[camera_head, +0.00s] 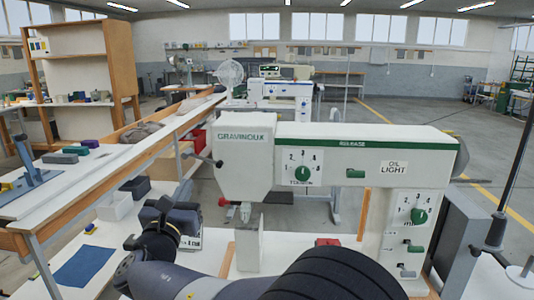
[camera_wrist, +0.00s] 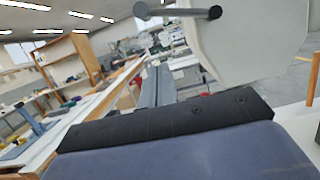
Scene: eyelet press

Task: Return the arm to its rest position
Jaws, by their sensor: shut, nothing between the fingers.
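My gripper (camera_wrist: 158,75) shows in the wrist view as two long grey fingers lying together, with nothing between them. Its dark, blue-grey body (camera_wrist: 180,150) fills the bottom of that view. In the head view my arm (camera_head: 330,278) reaches in along the bottom edge, and the gripper body (camera_head: 182,218) is left of the white press (camera_head: 243,175). The fingertips are hard to make out there. The press head, with its green dials, stands upright close by. In the wrist view the press (camera_wrist: 245,45) is at the upper right, with a dark-knobbed lever.
A long workbench (camera_head: 125,155) runs along the left with small blocks on it. A blue sheet (camera_head: 84,266) lies on the white table at the lower left. A grey box (camera_head: 458,225) and a dark pole (camera_head: 510,150) stand at the right. Open floor lies beyond the press.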

